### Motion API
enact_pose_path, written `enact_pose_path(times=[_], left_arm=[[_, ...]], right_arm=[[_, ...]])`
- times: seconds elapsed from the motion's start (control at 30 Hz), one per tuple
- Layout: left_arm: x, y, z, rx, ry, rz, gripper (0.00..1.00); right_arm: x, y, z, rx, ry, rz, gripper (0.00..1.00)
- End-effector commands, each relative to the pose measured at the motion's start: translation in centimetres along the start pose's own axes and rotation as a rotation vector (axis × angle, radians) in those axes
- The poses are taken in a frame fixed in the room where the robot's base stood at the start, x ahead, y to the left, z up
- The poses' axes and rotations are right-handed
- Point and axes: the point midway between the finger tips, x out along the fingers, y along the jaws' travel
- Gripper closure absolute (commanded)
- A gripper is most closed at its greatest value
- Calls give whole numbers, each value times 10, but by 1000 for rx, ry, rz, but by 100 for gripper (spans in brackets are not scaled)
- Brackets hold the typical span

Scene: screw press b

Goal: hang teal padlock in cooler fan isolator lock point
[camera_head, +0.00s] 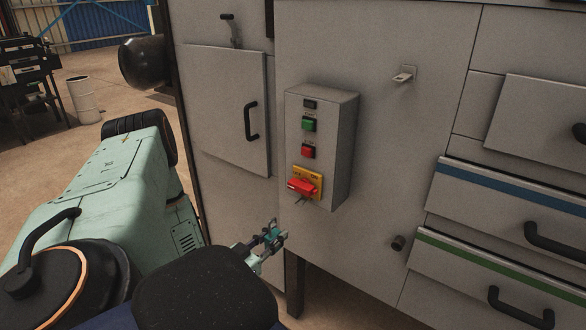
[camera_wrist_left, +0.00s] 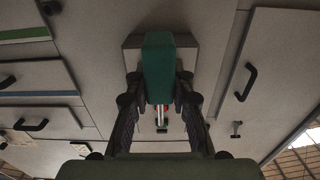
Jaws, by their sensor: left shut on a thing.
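My left gripper (camera_head: 268,242) is shut on the teal padlock (camera_head: 274,235), in front of the grey cabinet, below and left of the isolator. In the left wrist view the padlock's teal body (camera_wrist_left: 158,68) is between the two dark fingers (camera_wrist_left: 158,95), with its metal shackle (camera_wrist_left: 161,117) beyond them. The cooler fan isolator (camera_head: 303,187) has a red handle on a yellow plate, low on the control box. A small metal tab (camera_head: 301,202) shows under the handle; its hole is too small to make out. Padlock and isolator appear apart. My right gripper is out of view.
The grey control box (camera_head: 342,150) stands out from the cabinet, with a green button (camera_head: 309,124) and a red button (camera_head: 308,151) above the isolator. A cabinet door with a black handle (camera_head: 251,121) is at left. Drawers with handles (camera_head: 520,307) are at right.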

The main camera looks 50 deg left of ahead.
Motion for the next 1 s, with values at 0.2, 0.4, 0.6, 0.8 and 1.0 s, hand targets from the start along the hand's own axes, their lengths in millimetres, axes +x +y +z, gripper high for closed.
enact_pose_path(times=[0.2,0.4,0.6,0.8,1.0], left_arm=[[3,0,0,0,1,0,100],[18,1,0,1,2,2,100],[38,1,0,0,1,2,100],[51,0,0,1,0,1,100],[56,0,-1,0,0,1,100]], right_arm=[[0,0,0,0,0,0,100],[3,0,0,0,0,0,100],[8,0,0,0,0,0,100],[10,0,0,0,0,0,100],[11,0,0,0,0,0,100]])
